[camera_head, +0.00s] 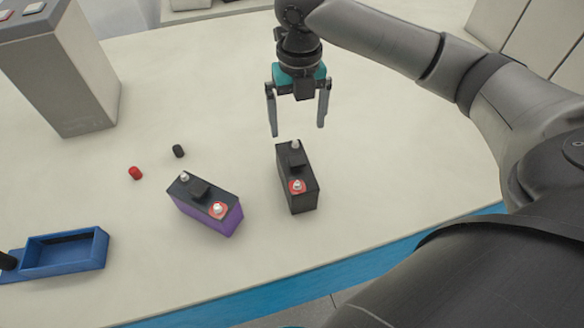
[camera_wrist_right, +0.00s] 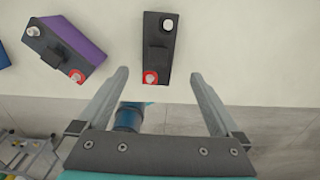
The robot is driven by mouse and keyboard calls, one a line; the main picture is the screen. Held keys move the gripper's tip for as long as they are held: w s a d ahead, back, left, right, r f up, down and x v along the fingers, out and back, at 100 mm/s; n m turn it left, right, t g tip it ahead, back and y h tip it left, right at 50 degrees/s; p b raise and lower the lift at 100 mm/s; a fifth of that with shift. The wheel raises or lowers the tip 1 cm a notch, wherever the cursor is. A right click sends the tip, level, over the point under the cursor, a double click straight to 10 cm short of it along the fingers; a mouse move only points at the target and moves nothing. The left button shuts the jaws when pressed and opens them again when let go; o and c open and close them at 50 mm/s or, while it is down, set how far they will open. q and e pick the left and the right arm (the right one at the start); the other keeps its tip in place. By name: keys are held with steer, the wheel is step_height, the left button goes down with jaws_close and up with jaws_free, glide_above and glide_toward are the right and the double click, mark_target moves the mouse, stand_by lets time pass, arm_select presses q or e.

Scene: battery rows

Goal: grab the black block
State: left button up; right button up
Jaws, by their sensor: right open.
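The black block (camera_head: 297,180) is a black battery with one plain and one red-ringed terminal on top. It stands upright on the pale table, right of a purple-sided battery. My right gripper (camera_head: 297,130) hangs above the table at the block's far end in the head view. Its two fingers are apart with nothing between them. In the right wrist view the black block (camera_wrist_right: 157,45) lies ahead of the open fingers (camera_wrist_right: 159,75), roughly centred between them, its red-ringed end nearest. The fingers do not appear to touch it. My left gripper is not seen.
The purple battery (camera_head: 207,204) stands close on the left. A small red cap (camera_head: 135,173) and a small black cap (camera_head: 178,151) lie farther left. A blue tray (camera_head: 103,250) is at lower left, a grey box (camera_head: 62,80) at upper left. The table's blue edge (camera_head: 340,272) is in front.

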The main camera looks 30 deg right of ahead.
mark_target(296, 170)
step_height(296, 170, down, 10)
steer(key=shift+r+b, duration=0.1)
steer(key=shift+b, duration=1)
steer(key=f, duration=0.1)
steer(key=f+b, duration=0.1)
steer(key=f, duration=0.3)
steer(key=shift+s+a+f, duration=0.15)
steer(key=shift+s+a, duration=0.05)
steer(key=shift+s, duration=0.05)
jaws_close()
steer(key=shift+w+r, duration=0.15)
steer(key=shift+r, duration=0.05)
